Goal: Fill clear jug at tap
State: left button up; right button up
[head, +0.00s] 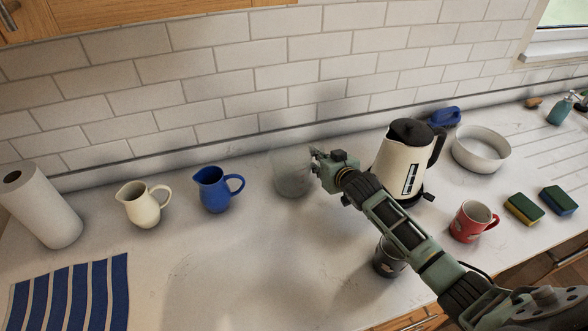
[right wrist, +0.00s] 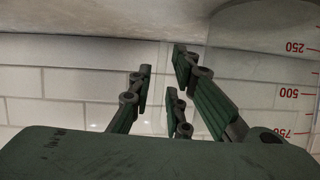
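The clear jug (head: 291,173) stands on the worktop near the tiled wall, left of the kettle, and looks empty. In the right wrist view part of the clear jug (right wrist: 285,65) fills the right side, with red marks 250, 500 and 750. My right gripper (head: 314,163) is at the jug's right side. In the right wrist view my right gripper (right wrist: 162,82) has its fingers apart, with a faint clear strip between them that may be the jug's handle. I cannot tell if they touch it. My left gripper and the tap are not in view.
A blue jug (head: 214,190) and a cream jug (head: 141,206) stand left. The kettle (head: 399,160), red mug (head: 468,223) and white bowl (head: 480,150) stand right. A dark mug (head: 386,262) is partly behind my arm. The front middle worktop is clear.

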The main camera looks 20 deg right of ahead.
grip_shut()
dwell(0.3)
notch_tip(320, 180, up, 10)
jog(key=shift+r+b, duration=0.1)
jog(key=shift+b, duration=0.9)
